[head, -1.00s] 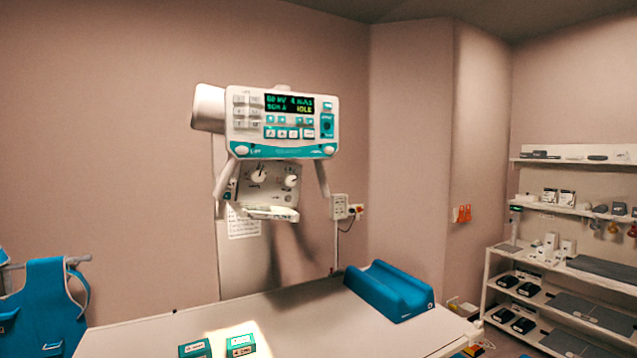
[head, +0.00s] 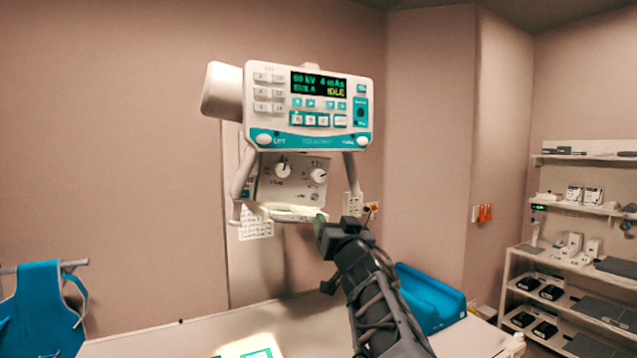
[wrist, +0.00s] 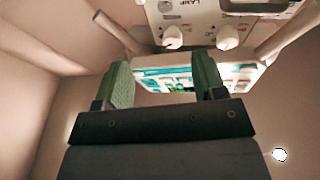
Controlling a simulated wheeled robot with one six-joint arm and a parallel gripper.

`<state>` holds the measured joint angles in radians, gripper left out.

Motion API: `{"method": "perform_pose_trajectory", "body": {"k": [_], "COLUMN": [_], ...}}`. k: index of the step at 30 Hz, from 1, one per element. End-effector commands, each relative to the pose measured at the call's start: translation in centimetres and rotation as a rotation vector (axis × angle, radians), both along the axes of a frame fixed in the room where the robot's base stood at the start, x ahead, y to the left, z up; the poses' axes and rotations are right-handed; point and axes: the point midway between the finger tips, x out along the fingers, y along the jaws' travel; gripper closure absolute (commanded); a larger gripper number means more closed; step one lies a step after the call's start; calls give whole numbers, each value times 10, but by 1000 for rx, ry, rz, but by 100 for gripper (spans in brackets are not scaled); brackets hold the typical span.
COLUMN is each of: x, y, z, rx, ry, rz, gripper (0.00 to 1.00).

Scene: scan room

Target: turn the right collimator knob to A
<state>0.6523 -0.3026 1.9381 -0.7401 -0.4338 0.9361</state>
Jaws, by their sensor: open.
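The collimator (head: 300,190) hangs under the white-and-teal console, with two white knobs on its face. The right collimator knob (head: 318,176) has a dark pointer mark; its letters are too small to read. The left knob (head: 283,171) is beside it. My gripper (head: 322,228) is below the right knob, in front of the collimator's lower edge, and touches neither knob. In the wrist view my gripper (wrist: 163,65) has its green fingers apart with nothing between. Two knobs show beyond the fingertips there, in an apparently upside-down picture.
The console (head: 310,108) with a lit display is above the collimator, and its handle arms (head: 243,172) flank it. A table (head: 180,335) lies below, with a blue cradle (head: 430,295) behind my arm. Shelves (head: 575,250) stand far right.

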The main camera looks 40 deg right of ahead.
Motion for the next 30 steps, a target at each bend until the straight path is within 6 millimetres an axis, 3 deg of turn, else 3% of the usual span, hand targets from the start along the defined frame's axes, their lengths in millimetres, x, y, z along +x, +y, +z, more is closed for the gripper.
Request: {"method": "perform_pose_trajectory", "body": {"k": [3,8,24,30], "x": [-5,-2,83,105], "y": [-9,-12,-31,-35], "z": [23,38,77,86], "rx": [-44,-68,-70,-72], "ry": [-79,-116,-120,-120], "rz": [56,108,116,115], "gripper": [36,36,36,36]}}
